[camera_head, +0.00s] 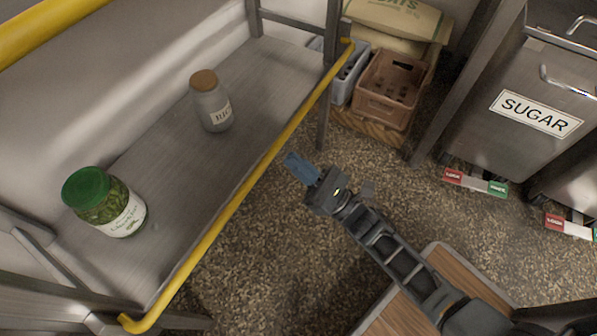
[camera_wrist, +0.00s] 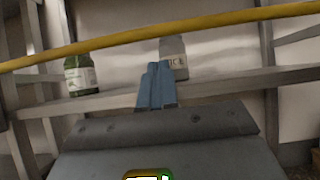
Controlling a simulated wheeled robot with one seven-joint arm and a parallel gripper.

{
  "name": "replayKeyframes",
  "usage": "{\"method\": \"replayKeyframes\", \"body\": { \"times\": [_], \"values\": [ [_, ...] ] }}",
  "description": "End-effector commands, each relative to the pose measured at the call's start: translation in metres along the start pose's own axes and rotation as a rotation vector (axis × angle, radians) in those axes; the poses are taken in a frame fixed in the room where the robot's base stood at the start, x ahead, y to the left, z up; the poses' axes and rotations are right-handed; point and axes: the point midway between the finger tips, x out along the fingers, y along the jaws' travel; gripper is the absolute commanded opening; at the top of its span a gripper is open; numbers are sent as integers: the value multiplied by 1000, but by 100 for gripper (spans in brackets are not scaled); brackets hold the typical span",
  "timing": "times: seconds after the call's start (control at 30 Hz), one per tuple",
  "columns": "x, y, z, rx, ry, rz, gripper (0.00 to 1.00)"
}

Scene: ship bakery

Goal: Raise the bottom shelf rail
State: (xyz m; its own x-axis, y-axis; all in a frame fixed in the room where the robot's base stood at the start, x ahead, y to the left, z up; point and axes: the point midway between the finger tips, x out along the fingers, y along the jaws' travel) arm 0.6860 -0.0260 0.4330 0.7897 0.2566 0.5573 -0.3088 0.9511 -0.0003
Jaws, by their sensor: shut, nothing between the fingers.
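The yellow rail (camera_head: 247,187) of the bottom shelf (camera_head: 165,160) runs along the shelf's front edge, with bent ends. In the wrist view the rail (camera_wrist: 120,40) crosses above the shelf board (camera_wrist: 120,100), near the height of the jar tops. My gripper (camera_head: 298,165) has its blue fingers shut and empty. It is in front of the shelf, right of the rail and apart from it in the head view. In the wrist view the fingertips (camera_wrist: 156,70) show below the rail, overlapping the rice jar's lower left.
A green-lidded jar (camera_head: 105,203) and a cork-topped rice jar (camera_head: 210,102) stand on the shelf. Another yellow rail (camera_head: 40,28) shows at top left. Crates (camera_head: 390,92) stand behind the shelf's far end. A sugar bin (camera_head: 510,110) is at right. The floor before the shelf is clear.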

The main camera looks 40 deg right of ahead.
Motion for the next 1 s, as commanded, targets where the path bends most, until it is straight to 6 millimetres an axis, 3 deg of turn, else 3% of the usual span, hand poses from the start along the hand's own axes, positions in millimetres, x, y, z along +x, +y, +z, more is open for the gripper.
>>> {"method": "replayKeyframes", "body": {
  "times": [0.03, 0.3, 0.5, 1.0],
  "values": [
    [-6, -3, -9, -1, 0, -1, 0],
    [-65, -2, -3, 0, 4, -3, 0],
    [-92, -2, -3, 1, 3, -2, 0],
    [-102, -1, -2, 0, 1, 0, 0]
  ]
}}
